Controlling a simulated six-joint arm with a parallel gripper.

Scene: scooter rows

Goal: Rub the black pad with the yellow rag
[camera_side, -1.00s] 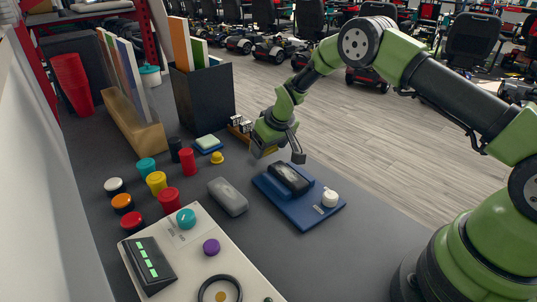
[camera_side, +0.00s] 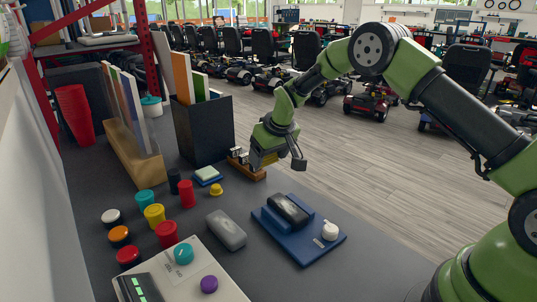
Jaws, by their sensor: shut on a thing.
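The black pad (camera_side: 289,210) lies on a blue base plate (camera_side: 299,246), with a pale smudge along its top. My gripper (camera_side: 258,162) is up and to the left of the pad in the picture, apart from it, by the wooden block. The jaws are shut on a small yellowish piece, the yellow rag (camera_side: 268,158); only a little of it shows between the fingers. How high it hangs above the table is hard to tell.
A white knob (camera_side: 330,230) stands on the base plate's right side. A grey block (camera_side: 226,230) lies left of it. The wooden block (camera_side: 245,167) with metal pieces and a dark bin (camera_side: 203,132) stand behind. Several coloured knobs and a control panel (camera_side: 180,270) fill the left.

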